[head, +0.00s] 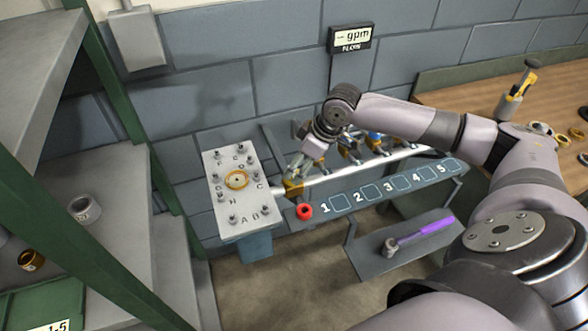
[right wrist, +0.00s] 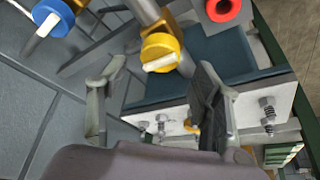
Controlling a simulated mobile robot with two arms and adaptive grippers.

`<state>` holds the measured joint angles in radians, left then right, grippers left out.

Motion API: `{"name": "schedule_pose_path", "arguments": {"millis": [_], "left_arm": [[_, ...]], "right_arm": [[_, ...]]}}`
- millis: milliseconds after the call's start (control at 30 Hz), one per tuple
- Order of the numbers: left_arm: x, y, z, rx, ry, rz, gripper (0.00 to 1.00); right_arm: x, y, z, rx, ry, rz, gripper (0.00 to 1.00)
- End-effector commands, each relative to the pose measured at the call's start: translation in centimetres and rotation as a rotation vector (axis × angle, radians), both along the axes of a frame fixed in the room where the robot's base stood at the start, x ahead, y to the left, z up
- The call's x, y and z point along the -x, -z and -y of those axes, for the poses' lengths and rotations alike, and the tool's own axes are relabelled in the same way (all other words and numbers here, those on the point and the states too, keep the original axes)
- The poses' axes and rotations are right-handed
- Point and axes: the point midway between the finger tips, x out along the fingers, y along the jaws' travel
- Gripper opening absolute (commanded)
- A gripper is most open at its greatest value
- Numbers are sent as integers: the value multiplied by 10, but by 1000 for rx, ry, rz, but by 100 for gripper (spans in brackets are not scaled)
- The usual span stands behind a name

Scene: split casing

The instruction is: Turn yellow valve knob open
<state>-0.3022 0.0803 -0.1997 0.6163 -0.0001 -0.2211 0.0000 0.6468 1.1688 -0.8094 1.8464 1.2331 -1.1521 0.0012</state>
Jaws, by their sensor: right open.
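The yellow valve knob (right wrist: 160,52) has a pale bar across its face and sits near the top middle of the right wrist view. In the head view, yellow at the valve (head: 293,187) shows at the left end of the silver pipe, beside the lettered plate. My right gripper (head: 301,163) is just above it. In the right wrist view my right gripper (right wrist: 160,82) is open, with its fingers apart on either side of the knob's line and nothing between them. Contact with the knob cannot be made out. My left gripper is not in view.
A blue knob (right wrist: 52,16) and a red ring-shaped part (right wrist: 225,8) flank the yellow knob. The bolted plate (head: 241,212) stands at left. A numbered panel (head: 385,190) runs in front of the pipe. A purple-handled hammer (head: 425,230) lies on a lower shelf.

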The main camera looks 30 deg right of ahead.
Motion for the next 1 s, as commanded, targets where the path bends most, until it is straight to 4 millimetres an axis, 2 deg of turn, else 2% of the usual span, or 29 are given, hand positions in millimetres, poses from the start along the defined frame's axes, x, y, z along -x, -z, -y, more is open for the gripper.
{"name": "schedule_pose_path", "arguments": {"millis": [100, 300, 667, 1000], "left_arm": [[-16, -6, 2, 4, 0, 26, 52], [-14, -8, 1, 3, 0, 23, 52], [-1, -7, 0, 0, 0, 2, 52], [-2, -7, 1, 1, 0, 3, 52]], "right_arm": [[-7, 19, -5, 0, -1, -1, 59], [-14, 38, -9, 0, -1, 1, 59], [-15, 42, -9, 2, 0, 1, 59], [-15, 42, -9, 1, -1, 1, 36]]}}
